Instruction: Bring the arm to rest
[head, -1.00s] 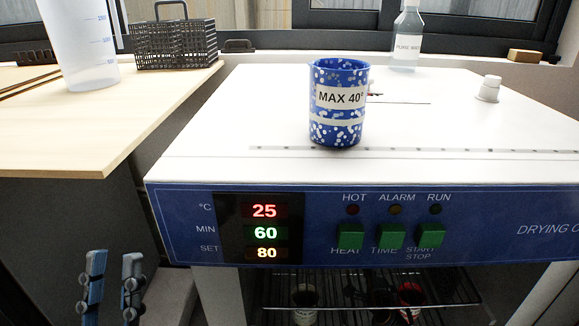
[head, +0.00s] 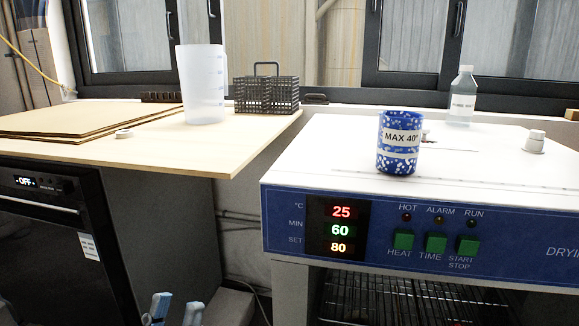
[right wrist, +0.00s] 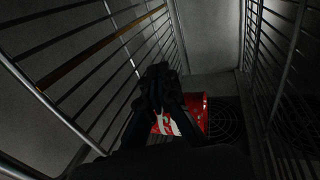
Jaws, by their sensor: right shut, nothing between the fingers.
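My left gripper (head: 174,311) is at the bottom edge of the head view. Its two fingertips stand apart with nothing seen between them. My right gripper (right wrist: 160,80) shows in the right wrist view, dark and with its fingers together, holding nothing. It is among wire racks in a dim chamber.
A blue speckled cup marked MAX 40° (head: 399,158) stands on the oven top, with a clear bottle (head: 462,100) behind. A wooden table (head: 160,150) holds a plastic beaker (head: 202,90) and a dark basket (head: 266,97). Wire bars (right wrist: 90,50) flank my right gripper.

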